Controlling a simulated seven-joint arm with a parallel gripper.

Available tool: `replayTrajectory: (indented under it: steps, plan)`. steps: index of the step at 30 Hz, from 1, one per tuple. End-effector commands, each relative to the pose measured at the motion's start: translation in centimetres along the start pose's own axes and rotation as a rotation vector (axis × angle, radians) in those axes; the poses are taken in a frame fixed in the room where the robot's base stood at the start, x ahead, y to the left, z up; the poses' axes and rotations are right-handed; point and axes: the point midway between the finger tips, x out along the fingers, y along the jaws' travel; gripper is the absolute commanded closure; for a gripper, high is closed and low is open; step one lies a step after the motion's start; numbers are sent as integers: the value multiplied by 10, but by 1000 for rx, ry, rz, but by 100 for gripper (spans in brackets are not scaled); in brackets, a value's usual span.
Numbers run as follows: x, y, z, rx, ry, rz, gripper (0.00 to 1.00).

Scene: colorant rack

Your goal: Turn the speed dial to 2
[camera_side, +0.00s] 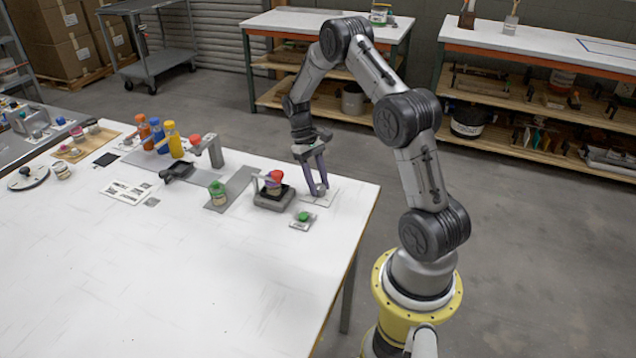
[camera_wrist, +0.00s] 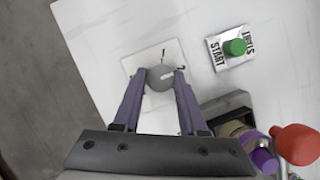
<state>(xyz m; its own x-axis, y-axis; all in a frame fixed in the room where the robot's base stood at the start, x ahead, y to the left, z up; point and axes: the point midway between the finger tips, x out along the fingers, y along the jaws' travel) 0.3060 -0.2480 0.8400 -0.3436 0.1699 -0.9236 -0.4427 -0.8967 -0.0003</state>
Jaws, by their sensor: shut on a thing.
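The speed dial is a round grey knob (camera_wrist: 160,77) on a pale square plate (camera_wrist: 140,63) with small dark marks around it. A white pointer line shows on the knob, toward its right side; I cannot read which mark it points at. My gripper (camera_wrist: 159,80) is shut on the knob, with one purple finger on each side of it. In the side view my gripper (camera_side: 319,190) reaches down to the knob near the table's right edge, and the fingers partly hide it.
A green start button (camera_wrist: 236,47) sits on its plate to the right of the dial. A dark mixer base (camera_side: 273,198) holding a container with a red top (camera_side: 274,177) stands close beside my gripper. Bottles (camera_side: 174,141) stand further left. The table's front is clear.

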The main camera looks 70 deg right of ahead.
Motion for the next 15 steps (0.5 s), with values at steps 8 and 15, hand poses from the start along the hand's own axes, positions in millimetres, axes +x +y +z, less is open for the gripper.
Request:
replayTrajectory:
  steps: [8,15]
  plan:
    - [-1,0,0,-1,2,0,28]
    - [-2,0,0,-1,2,1,28]
